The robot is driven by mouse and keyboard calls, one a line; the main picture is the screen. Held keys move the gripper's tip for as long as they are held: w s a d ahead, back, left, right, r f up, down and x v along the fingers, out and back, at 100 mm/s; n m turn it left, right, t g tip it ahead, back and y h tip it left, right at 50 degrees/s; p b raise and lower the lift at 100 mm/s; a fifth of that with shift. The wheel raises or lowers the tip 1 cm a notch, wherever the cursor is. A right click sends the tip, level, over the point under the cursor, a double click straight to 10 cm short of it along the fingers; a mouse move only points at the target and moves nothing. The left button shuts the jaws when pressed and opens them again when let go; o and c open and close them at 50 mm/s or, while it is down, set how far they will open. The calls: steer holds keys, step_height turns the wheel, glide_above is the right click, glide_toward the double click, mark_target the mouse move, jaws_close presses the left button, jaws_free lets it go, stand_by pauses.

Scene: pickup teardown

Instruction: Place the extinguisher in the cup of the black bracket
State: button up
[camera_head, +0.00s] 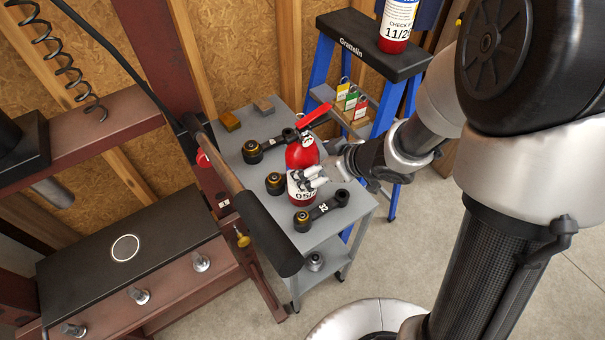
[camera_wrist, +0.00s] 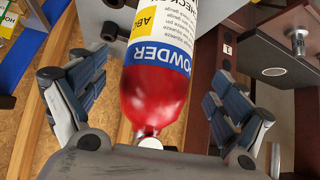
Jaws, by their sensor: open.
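A red fire extinguisher (camera_head: 300,154) with a red handle and a white label stands on the grey cart. My gripper (camera_head: 312,179) is at its right front side. In the wrist view, a red extinguisher body (camera_wrist: 155,100) with a blue and yellow label fills the space between the spread fingers, with visible gaps on both sides. My gripper is open. A second red extinguisher (camera_head: 397,22), cut off by the top edge, stands on the ladder top. I cannot clearly pick out a black bracket with a cup in either view.
The grey cart (camera_head: 232,137) also bears black tools with brass-coloured ends (camera_head: 303,220). A blue ladder (camera_head: 322,68) stands behind it. A red-brown press frame and a black block with a white ring (camera_head: 125,248) are at left.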

steer(key=b+x, duration=0.3)
steer(key=x, duration=0.2)
steer(key=shift+w+a+f, duration=0.15)
steer(key=shift+w+a, duration=0.05)
steer(key=shift+w, duration=0.1)
steer(key=shift+c, duration=0.6)
steer(key=c, duration=2)
steer(key=shift+w, duration=0.15)
steer(key=shift+c, duration=0.3)
steer(key=shift+r, duration=0.25)
